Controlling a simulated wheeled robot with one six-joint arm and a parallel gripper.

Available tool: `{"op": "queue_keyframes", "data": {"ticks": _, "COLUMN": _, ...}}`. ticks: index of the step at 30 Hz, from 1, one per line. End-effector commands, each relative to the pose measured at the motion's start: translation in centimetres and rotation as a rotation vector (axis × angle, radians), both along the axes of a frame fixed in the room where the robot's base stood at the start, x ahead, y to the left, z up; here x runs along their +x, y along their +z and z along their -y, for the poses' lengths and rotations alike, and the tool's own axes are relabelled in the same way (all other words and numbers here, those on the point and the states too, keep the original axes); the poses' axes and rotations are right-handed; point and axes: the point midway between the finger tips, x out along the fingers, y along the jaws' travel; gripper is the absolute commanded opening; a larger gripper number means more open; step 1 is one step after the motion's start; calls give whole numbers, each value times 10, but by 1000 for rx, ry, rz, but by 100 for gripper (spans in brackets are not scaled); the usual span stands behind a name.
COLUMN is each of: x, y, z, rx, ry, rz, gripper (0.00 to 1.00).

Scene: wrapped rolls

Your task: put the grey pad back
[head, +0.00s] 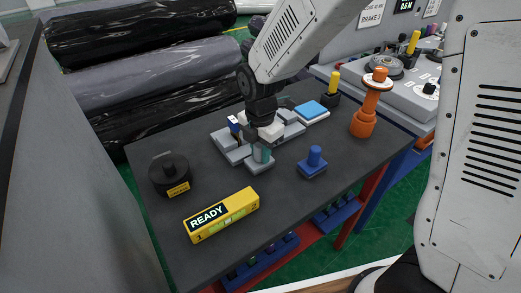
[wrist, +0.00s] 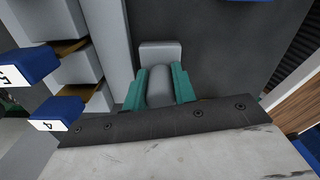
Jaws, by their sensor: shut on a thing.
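My gripper (head: 262,154) has green fingers and is shut on the grey pad (head: 259,167). In the wrist view the fingers (wrist: 160,86) close from both sides on the pad's round grey handle. Part of the pad's flat base (wrist: 160,48) shows beyond them. The pad is beside the front right of a grey stand (head: 226,151); I cannot tell whether it touches the table. The stand shows at the left of the wrist view (wrist: 119,50), with blue tags numbered 5 and 4. My wrist hides part of the stand in the head view.
On the dark table (head: 285,205) are a blue pad (head: 313,168), a yellow READY block (head: 222,215), a black knobbed weight (head: 170,175), an orange handled tool (head: 364,120) and a light-blue-topped slab (head: 312,110). Bare table lies in front of the grey pad. Wrapped rolls (head: 145,80) lie behind.

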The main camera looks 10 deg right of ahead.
Motion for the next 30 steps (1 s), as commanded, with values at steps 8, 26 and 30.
{"op": "queue_keyframes", "data": {"ticks": 8, "x": 0, "y": -3, "z": 0, "rx": -1, "ry": 0, "rz": -1, "gripper": 48}}
{"op": "queue_keyframes", "data": {"ticks": 26, "x": 1, "y": 63, "z": 0, "rx": 2, "ry": 0, "rz": 5, "gripper": 48}}
{"op": "queue_keyframes", "data": {"ticks": 30, "x": 1, "y": 91, "z": 0, "rx": 1, "ry": 0, "rz": 4, "gripper": 48}}
